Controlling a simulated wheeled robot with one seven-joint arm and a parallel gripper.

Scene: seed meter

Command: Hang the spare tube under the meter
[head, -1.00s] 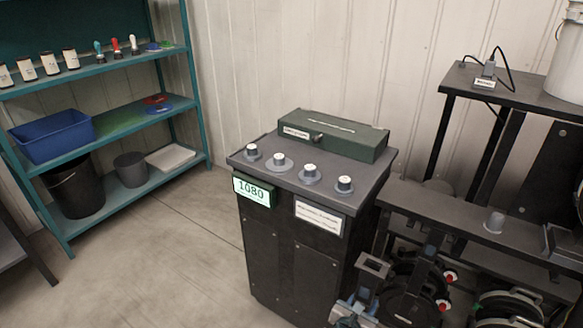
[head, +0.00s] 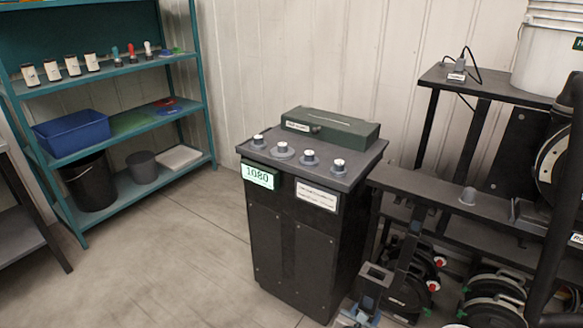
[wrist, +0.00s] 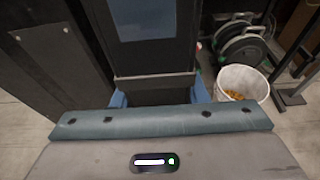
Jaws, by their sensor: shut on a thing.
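My gripper (head: 360,312) is low in the head view, at the bottom edge; its blue fingers (wrist: 158,98) show in the wrist view. It is shut on a dark tube with a square, open-looking grey top (head: 376,273), which I take as the spare tube. In the wrist view the tube (wrist: 145,62) rises between the fingers and has a bluish panel. A seed meter with a pale round disc (head: 552,160) is at the right edge in the head view, partly cut off and apart from the held tube. The space beneath it is partly hidden by dark parts.
A dark cabinet (head: 290,235) with knobs and a display reading 1080 stands left of my gripper. A dark toolbar (head: 420,191) runs right of it, with round units (head: 495,300) below. A white bucket (wrist: 242,84) holds orange grains. The floor at left is open.

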